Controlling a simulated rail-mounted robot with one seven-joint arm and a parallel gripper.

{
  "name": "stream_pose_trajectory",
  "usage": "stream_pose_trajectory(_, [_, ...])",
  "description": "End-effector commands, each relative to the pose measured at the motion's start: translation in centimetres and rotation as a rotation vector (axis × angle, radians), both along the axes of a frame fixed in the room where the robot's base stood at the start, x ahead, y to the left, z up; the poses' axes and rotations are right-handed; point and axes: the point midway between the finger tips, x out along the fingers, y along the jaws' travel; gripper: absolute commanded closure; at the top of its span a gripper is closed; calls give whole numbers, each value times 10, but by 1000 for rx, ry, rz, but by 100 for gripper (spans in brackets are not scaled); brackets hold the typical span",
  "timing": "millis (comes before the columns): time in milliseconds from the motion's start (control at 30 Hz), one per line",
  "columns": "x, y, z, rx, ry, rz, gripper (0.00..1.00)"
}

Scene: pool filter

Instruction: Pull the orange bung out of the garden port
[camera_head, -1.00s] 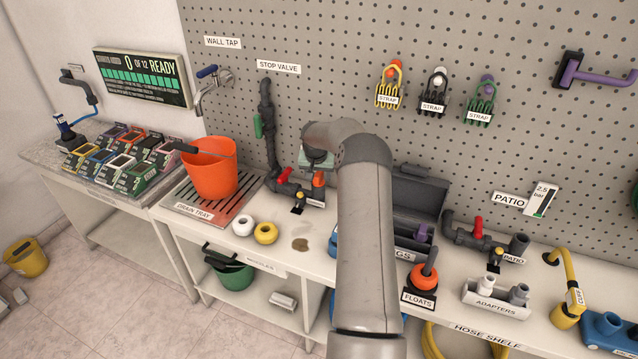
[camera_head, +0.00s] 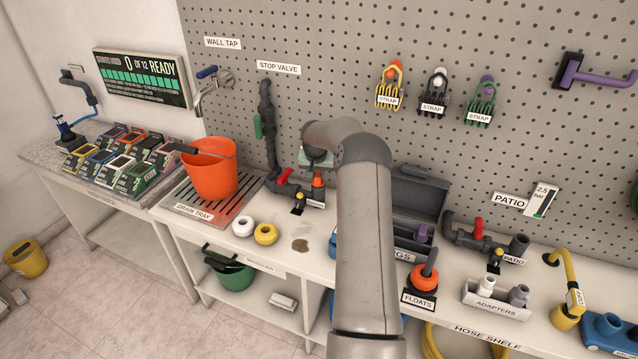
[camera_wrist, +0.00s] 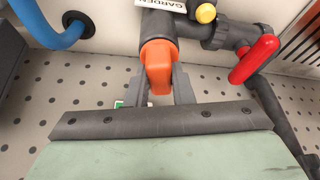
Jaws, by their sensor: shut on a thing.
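The orange bung (camera_wrist: 158,62) is in the middle of the wrist view, between the two grey fingers of my gripper (camera_wrist: 159,82), which are shut on it. Its wide end meets the dark pipe of the garden port (camera_wrist: 160,24), under the white GARDEN label (camera_wrist: 243,10). I cannot tell how deep it sits. In the head view the bung (camera_head: 318,179) shows just above the port, right of the red lever. The pale green body of my gripper (camera_head: 316,158) is above it; the fingers are not clear there.
A red lever (camera_wrist: 256,58) and a yellow knob (camera_wrist: 206,13) are close right of the port in the wrist view. A blue hose (camera_wrist: 48,27) is at left. The orange bucket (camera_head: 210,170) stands on the drain tray (camera_head: 237,207). White and yellow rings lie in front.

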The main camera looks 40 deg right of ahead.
Motion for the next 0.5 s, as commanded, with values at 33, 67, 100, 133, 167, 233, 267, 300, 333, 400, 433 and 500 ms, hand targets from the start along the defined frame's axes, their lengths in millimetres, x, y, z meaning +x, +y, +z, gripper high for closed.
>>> stream_pose_trajectory(33, [1,0,3,-2,-2,1,100])
stream_pose_trajectory(67, [1,0,4,-2,-2,1,100])
stream_pose_trajectory(100, [1,0,5,-2,-1,1,100])
stream_pose_trajectory(133, [1,0,5,-2,-1,1,100])
stream_pose_trajectory(167, [1,0,6,-2,-1,2,100])
stream_pose_trajectory(233, [1,0,7,-2,-1,2,100])
stream_pose_trajectory(267, [0,0,7,-2,-1,1,100])
stream_pose_trajectory(300, [0,0,8,-2,-1,1,100])
stream_pose_trajectory(333, [0,0,9,-2,-1,1,100])
stream_pose_trajectory(400, [1,0,13,-2,-1,1,100])
stream_pose_trajectory(433, [1,0,15,-2,-1,1,100])
stream_pose_trajectory(500, [0,0,20,-2,0,1,100])
